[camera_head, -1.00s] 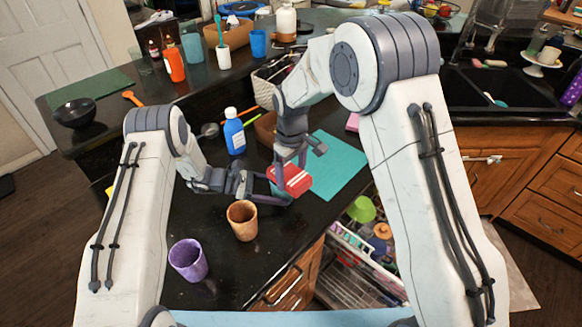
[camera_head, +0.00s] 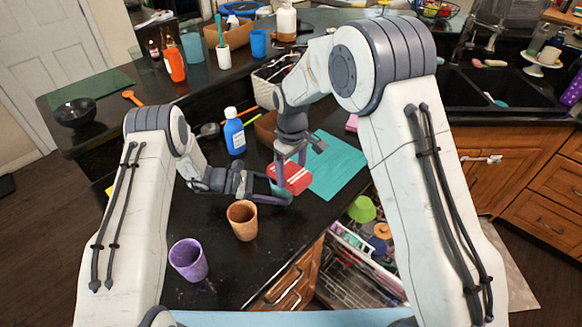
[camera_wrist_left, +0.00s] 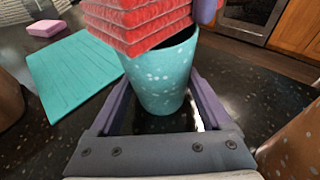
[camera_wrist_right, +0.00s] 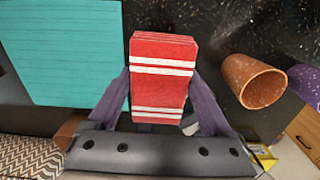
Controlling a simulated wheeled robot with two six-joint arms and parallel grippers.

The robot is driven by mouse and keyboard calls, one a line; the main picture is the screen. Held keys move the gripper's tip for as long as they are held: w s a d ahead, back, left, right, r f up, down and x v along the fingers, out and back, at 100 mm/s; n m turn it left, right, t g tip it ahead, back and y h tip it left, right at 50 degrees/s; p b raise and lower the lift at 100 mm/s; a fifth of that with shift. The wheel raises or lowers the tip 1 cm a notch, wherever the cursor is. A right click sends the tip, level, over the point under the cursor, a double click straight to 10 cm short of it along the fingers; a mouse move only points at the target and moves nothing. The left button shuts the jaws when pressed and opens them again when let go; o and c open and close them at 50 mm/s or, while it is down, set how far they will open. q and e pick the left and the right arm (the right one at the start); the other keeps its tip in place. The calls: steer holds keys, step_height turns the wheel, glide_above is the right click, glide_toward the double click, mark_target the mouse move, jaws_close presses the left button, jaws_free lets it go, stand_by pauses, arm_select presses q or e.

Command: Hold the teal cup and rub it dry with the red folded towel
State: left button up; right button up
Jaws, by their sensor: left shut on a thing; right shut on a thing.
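The teal speckled cup (camera_wrist_left: 160,85) is upright in the left wrist view, between the fingers of my left gripper (camera_wrist_left: 153,110), which is shut on it. The red folded towel (camera_wrist_right: 163,75), with white stripes, is held in my right gripper (camera_wrist_right: 163,105), which is shut on it. In the left wrist view the towel (camera_wrist_left: 138,22) is at the cup's rim and hides part of its mouth; I cannot tell whether they touch. In the head view the towel (camera_head: 290,178) shows over the counter beside my left gripper, and the cup is mostly hidden.
An orange-brown cup (camera_head: 242,220) and a purple cup (camera_head: 188,260) stand on the dark counter in front. A teal mat (camera_head: 338,168) lies to the right. A blue bottle (camera_head: 234,133) stands behind my left gripper. An open dishwasher rack (camera_head: 350,270) is below right.

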mark_target(291, 164)
steer(key=shift+s, duration=0.85)
steer(key=shift+w, duration=2.25)
steer(key=shift+s+f, duration=0.1)
steer(key=shift+s, duration=2.15)
steer(key=shift+w, duration=2.15)
step_height(291, 164, up, 2)
steer(key=shift+w+r, duration=0.15)
steer(key=shift+r, duration=3.05)
